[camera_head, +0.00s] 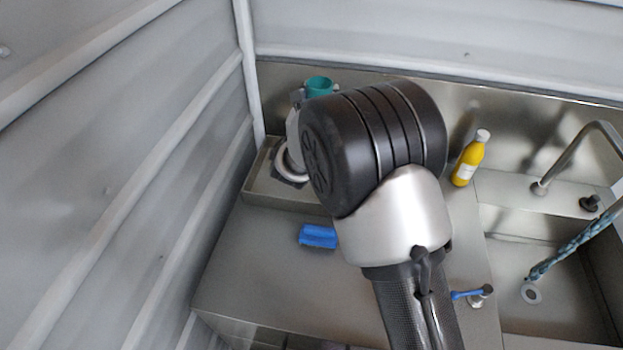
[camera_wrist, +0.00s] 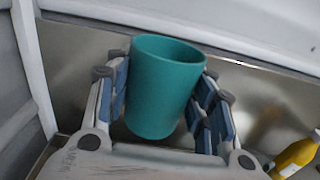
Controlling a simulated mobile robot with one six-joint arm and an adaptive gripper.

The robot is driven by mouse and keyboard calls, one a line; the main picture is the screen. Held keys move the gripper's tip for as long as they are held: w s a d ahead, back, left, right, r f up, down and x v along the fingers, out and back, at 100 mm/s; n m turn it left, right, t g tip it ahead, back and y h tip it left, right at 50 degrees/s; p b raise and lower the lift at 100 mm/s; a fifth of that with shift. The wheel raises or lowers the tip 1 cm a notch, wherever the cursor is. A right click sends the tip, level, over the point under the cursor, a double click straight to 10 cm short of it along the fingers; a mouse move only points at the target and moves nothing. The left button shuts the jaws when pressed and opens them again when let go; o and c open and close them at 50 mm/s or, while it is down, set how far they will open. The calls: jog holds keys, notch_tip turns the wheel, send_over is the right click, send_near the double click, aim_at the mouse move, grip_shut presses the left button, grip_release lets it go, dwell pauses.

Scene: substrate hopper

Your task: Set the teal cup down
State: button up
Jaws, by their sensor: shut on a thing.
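The teal cup (camera_wrist: 160,92) is upright between the blue-padded fingers of my gripper (camera_wrist: 165,100) in the wrist view. My gripper is shut on it, one finger on each side. In the head view only the upper part of the cup (camera_head: 319,86) shows, at the back left near the rear steel wall. Part of my gripper (camera_head: 300,100) shows beside it, and my dark arm joint hides much of the rest. The cup's base and what lies under it are hidden in the head view.
A raised steel ledge (camera_head: 262,185) lies below the gripper at the back left. A blue sponge-like block (camera_head: 318,236) lies on the steel counter (camera_head: 250,270). A yellow bottle (camera_head: 468,160) stands at the back, left of the sink (camera_head: 560,295) with its tap (camera_head: 590,140). The counter's left front is clear.

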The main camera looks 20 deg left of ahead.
jog(key=shift+w+a+r+y, duration=0.15)
jog(key=shift+a+r+y, duration=0.15)
jog(key=shift+a+r, duration=0.3)
jog(key=shift+a, duration=0.2)
notch_tip(320, 180, down, 20)
jog(key=b, duration=0.5)
jog(key=shift+r, duration=0.25)
jog(key=shift+f+b, duration=0.6)
jog(key=shift+f, duration=0.1)
jog(key=o, duration=1.1)
jog(key=shift+c, duration=0.2)
